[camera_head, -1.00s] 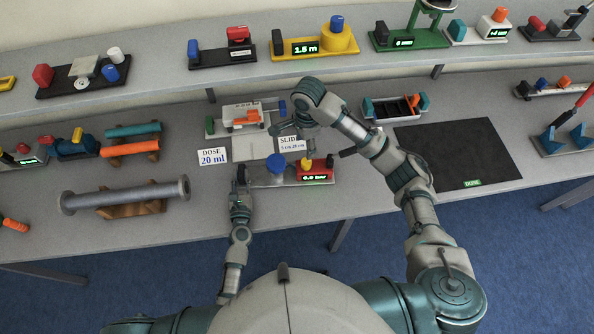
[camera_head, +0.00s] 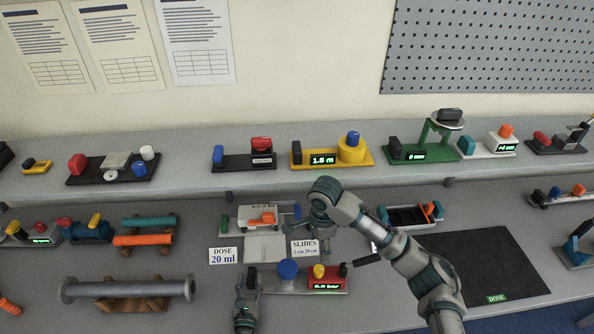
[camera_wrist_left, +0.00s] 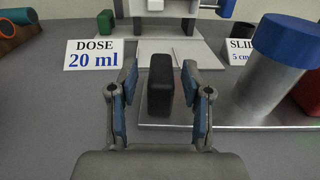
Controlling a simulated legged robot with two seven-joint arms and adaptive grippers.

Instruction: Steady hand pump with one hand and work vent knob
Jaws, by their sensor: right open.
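The hand pump is a grey base plate (camera_head: 265,285) with a black upright grip block (camera_head: 252,278) at its left end, a blue-capped cylinder (camera_head: 288,270), and a red box (camera_head: 322,280) with a green bar display. A yellow knob (camera_head: 319,271) sits on the red box, and a black handle sticks out at its right. My left gripper (camera_wrist_left: 160,80) is open, its fingers on either side of the black block with visible gaps. It also shows in the head view (camera_head: 246,292). My right gripper (camera_head: 318,218) is open and empty, above and behind the pump.
A DOSE 20 ml card (camera_head: 223,256) and a SLIDES card (camera_head: 304,248) stand behind the pump. A device with an orange slider (camera_head: 262,218) is behind them. A large pipe (camera_head: 130,289) lies left. A dark mat (camera_head: 480,265) on the right is clear.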

